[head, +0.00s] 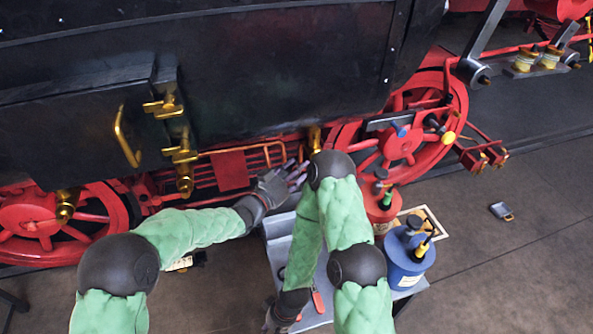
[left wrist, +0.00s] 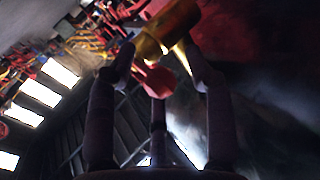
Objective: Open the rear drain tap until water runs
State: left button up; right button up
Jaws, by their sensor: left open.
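A brass tap (head: 314,138) hangs under the dark tank's lower edge, just above and right of my left gripper (head: 294,178) in the head view. The left gripper is open. In the left wrist view a brass fitting (left wrist: 166,30) with a red part (left wrist: 155,80) below it lies in front of and between the open fingers (left wrist: 160,75). I cannot tell whether any finger touches it. No running water shows. My right gripper (head: 280,318) hangs low at the bottom edge over the grey cart; its fingers are partly cut off.
Other brass fittings (head: 180,155) and a brass handle (head: 124,138) are on the tank's left. Red wheels (head: 402,142) stand below. The floor at right is mostly clear.

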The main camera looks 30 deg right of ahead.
pick_arm(q)
grip_shut()
jog(key=shift+f+b, duration=0.35)
jog(key=shift+b, duration=0.4)
jog(key=shift+s+d+f+n+t+h+b, duration=0.1)
jog(key=shift+d+f+n+t+h+b, duration=0.25)
jog(key=shift+f+n+t+h+b, duration=1.5)
jog(key=shift+s+d+r+n+t+y+b, duration=0.1)
jog(key=shift+d+r+n+y+b, duration=0.3)
jog(key=shift+b, duration=2.95)
jog(key=shift+s+d+f+n+t+h+b, duration=0.1)
jog(key=shift+d+f+n+t+h+b, duration=0.15)
jog(key=shift+f+n+t+h+b, duration=1.6)
jog(key=shift+d+r+m+g+y+b, duration=0.1)
jog(key=shift+r+m+g+y+b, duration=0.3)
jog(key=shift+r+g+y+b, duration=0.45)
grip_release()
jog(key=shift+r, duration=0.1)
